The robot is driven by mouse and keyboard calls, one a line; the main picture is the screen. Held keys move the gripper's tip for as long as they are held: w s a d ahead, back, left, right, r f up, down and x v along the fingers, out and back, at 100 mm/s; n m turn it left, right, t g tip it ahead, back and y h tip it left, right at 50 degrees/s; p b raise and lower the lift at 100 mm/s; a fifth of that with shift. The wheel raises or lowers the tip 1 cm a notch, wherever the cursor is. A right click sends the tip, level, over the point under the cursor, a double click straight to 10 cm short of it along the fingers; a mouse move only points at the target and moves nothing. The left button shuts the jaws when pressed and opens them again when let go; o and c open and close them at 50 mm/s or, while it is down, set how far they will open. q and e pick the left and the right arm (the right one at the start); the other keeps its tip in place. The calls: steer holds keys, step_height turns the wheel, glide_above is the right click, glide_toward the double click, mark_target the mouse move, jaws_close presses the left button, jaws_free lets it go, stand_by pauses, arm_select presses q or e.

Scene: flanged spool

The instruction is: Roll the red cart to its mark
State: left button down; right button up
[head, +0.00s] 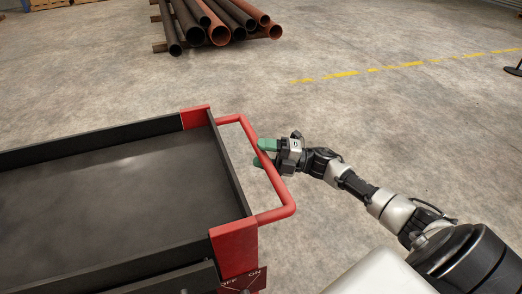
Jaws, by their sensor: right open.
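The red cart (233,248) stands at the left, with a dark, empty top tray, red corner posts and a red tubular push handle (284,193) on its right end. My right gripper (262,153) has green fingertips and is open at the far part of the handle. One finger shows above the bar and the other shows at its inner side, so the bar appears to lie between them; contact cannot be told. My left gripper is not in view. No mark for the cart can be identified for sure.
A stack of dark and rusty pipes (219,35) lies on timbers at the back. A worn yellow line (400,66) crosses the floor at the upper right. A dark stand base (514,70) is at the right edge. The concrete floor between is clear.

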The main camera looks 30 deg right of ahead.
steer(key=shift+w+a, duration=0.2)
steer(key=shift+a, duration=0.05)
